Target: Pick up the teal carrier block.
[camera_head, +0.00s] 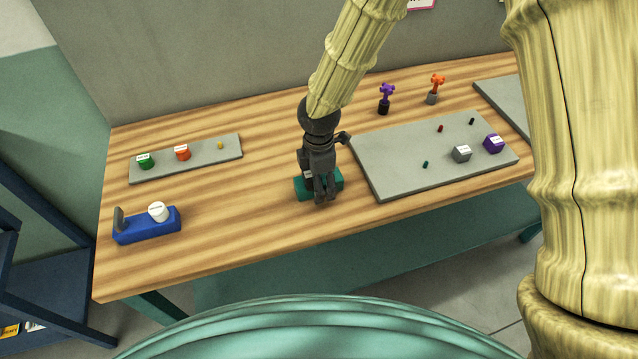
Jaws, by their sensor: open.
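The teal carrier block (304,189) lies on the wooden table near its front middle, left of the large grey board. My gripper (323,195) is open, pointing down over the block. The fingers cover the middle of the block, so only its left and right ends show clearly. A dark part with a pale label shows at the block's top, partly hidden by the gripper. I cannot tell whether the fingers touch the block.
A large grey board (385,160) with small blocks and pegs lies to the right. A grey strip (200,162) with labelled pieces and a blue holder (147,229) with a white piece are to the left. Purple (386,95) and orange (436,85) knobbed items stand behind. Bare table lies left of the gripper.

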